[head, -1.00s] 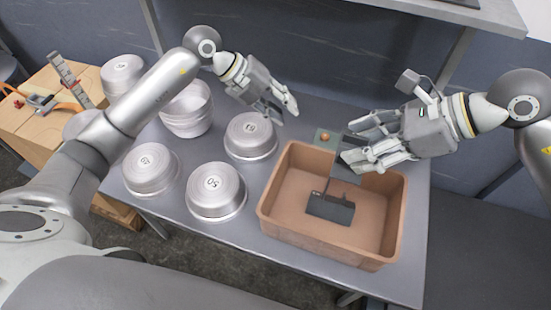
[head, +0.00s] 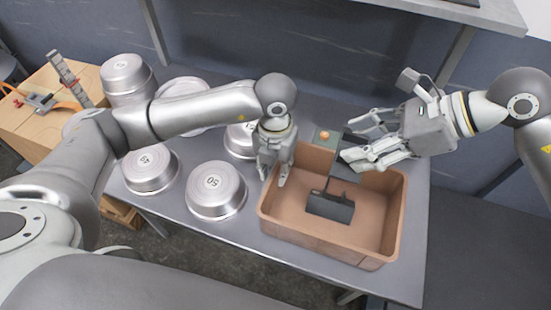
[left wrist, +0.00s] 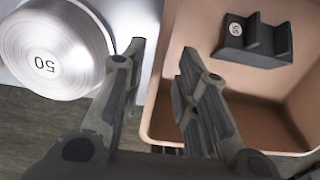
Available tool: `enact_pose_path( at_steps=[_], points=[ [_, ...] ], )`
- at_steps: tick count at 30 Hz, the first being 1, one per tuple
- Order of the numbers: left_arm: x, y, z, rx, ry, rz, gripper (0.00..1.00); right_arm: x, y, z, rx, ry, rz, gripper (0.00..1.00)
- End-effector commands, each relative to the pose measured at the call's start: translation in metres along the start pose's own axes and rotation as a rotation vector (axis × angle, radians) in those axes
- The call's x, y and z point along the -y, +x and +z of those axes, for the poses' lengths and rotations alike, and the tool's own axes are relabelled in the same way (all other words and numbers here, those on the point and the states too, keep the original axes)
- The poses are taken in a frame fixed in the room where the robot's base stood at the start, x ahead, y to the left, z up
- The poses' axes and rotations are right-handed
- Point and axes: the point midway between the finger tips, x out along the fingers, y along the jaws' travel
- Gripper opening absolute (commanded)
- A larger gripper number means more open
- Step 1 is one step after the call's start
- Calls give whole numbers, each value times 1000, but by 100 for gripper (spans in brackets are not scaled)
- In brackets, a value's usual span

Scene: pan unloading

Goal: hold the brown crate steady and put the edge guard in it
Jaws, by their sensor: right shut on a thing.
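The brown crate (head: 375,258) stands at the table's front right; its wall also shows in the left wrist view (left wrist: 225,115). My left gripper (head: 273,181) is open at the crate's left wall. In the left wrist view its fingers (left wrist: 162,52) are apart, one on each side of the rim, with gaps visible. My right gripper (head: 360,155) is shut on a dark grey flat piece, seemingly the edge guard (head: 346,170), over the crate's back part. Its fingers hide part of it. A dark stepped piece (head: 330,208) with a round label lies inside the crate.
Upturned metal pans stand left of the crate, one marked 50 (head: 215,190) close by and another (head: 150,168) further left. A greenish plate with an orange knob (head: 325,137) is behind the crate. A shelf (head: 440,12) overhangs the back.

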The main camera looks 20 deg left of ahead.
Motion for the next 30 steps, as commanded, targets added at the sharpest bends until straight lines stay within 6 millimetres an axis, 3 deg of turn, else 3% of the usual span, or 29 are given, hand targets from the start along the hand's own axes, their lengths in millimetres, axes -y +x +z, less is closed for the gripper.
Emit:
enact_pose_path(
  at_steps=[6,12,18,26,30],
  points=[
    [0,44,-1,-4,-2,-1,29,0,0,0,1,0,0,28],
    [0,72,0,-2,-3,-1,29,0,0,0,1,0,0,28],
    [0,84,0,0,-1,-2,29,0,0,0,1,0,0,28],
    [0,84,0,0,-1,-2,29,0,0,0,1,0,0,28],
    [0,84,0,0,-1,-2,12,0,0,0,1,0,0,28]
  ],
)
